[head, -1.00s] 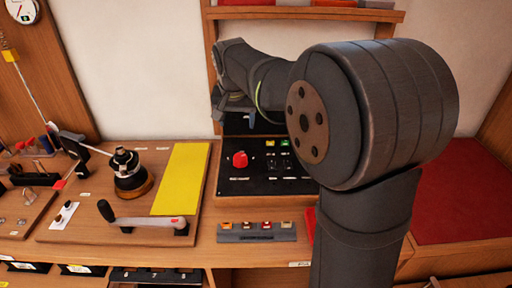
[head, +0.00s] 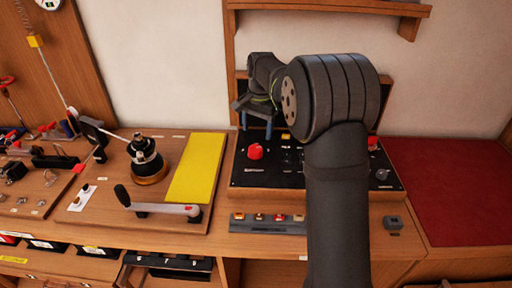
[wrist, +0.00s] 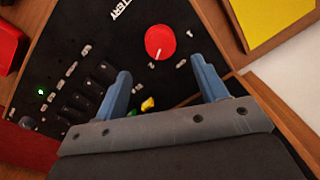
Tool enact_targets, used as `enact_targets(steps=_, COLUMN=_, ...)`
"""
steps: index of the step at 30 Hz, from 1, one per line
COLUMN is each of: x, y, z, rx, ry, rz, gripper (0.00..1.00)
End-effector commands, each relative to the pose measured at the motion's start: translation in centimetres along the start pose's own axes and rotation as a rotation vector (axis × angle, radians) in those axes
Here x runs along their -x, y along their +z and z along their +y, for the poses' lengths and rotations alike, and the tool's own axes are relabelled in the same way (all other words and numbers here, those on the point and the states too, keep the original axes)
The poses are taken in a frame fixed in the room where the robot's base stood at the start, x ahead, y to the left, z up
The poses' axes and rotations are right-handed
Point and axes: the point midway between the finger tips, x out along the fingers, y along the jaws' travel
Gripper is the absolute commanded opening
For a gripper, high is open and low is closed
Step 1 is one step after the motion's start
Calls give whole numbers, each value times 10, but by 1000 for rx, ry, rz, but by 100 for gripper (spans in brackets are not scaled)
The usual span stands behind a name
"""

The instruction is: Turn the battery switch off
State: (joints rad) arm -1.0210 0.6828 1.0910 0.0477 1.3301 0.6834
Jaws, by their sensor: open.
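The battery switch is a round red knob (head: 255,151) on the black panel (head: 240,178), at the panel's left in the head view. In the wrist view the red knob (wrist: 160,42) shows near the top middle, beside the word "BATTERY", with a white mark on its lower edge and small digits near it. My gripper (head: 257,121) is open and empty, above and behind the knob in the head view. In the wrist view its two blue fingers (wrist: 161,88) are spread apart, and the knob lies beyond the gap between them, not touched.
The panel also bears small switches, a lit green lamp (wrist: 40,91) and another red part (head: 373,143) at the right. A winch (head: 146,158), a crank handle (head: 160,207) and a yellow mat (head: 197,168) lie to the left. A red surface (head: 440,190) is at the right.

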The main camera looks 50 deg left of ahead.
Motion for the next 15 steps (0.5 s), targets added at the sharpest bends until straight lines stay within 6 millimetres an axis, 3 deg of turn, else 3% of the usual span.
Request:
enact_targets(steps=6, x=-48, y=0, z=0, rx=1, ry=2, rz=-3, gripper=66)
enact_targets(steps=15, x=-81, y=0, z=0, rx=1, ry=0, rz=-1, gripper=66)
